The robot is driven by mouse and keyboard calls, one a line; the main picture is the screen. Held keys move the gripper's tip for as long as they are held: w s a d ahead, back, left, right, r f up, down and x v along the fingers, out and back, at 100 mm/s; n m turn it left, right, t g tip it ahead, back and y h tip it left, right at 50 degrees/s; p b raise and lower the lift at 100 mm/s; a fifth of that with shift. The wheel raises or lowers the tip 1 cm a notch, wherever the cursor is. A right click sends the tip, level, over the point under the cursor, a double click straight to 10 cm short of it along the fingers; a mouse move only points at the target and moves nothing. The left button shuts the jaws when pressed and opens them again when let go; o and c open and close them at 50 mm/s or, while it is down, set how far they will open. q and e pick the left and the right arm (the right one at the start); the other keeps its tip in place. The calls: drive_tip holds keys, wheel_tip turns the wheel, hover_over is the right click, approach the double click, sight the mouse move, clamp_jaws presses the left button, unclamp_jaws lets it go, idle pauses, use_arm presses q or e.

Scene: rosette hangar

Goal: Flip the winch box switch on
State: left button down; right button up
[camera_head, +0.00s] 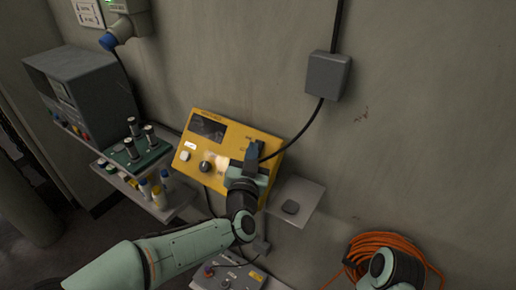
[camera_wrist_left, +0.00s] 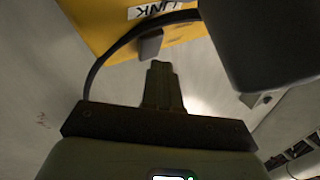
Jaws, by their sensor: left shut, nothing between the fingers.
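A yellow control box (camera_head: 228,134) is on the wall shelf, with a dark screen (camera_head: 207,128), a black knob (camera_head: 205,166) and a white button (camera_head: 185,156); its title is too small to read. My left gripper (camera_head: 252,150) is at the right part of its face, shut and empty, and hides part of it. In the left wrist view the shut fingertips (camera_wrist_left: 160,68) are just below a grey plug-like piece (camera_wrist_left: 150,45) by the yellow box (camera_wrist_left: 105,25); contact cannot be told. I cannot make out which piece is the switch. My right gripper's fingers do not show.
A grey wall box (camera_head: 328,76) feeds a black cable to the yellow box. Bottles (camera_head: 159,193) and a green stand (camera_head: 133,154) are to the left. A small shelf (camera_head: 305,199) is to the right. An orange cable coil (camera_head: 352,262) hangs lower right.

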use_arm(q)
drive_tip(key=shift+d+f, duration=0.1)
drive_tip(key=shift+w+d+f, duration=0.1)
drive_tip(key=shift+w+f, duration=0.05)
drive_tip(key=shift+w, duration=0.1)
drive_tip(key=shift+f, duration=0.15)
idle(0.8)
drive_tip(key=shift+s, duration=0.1)
drive_tip(key=shift+s+a+r, duration=0.1)
drive_tip(key=shift+a+r, duration=0.1)
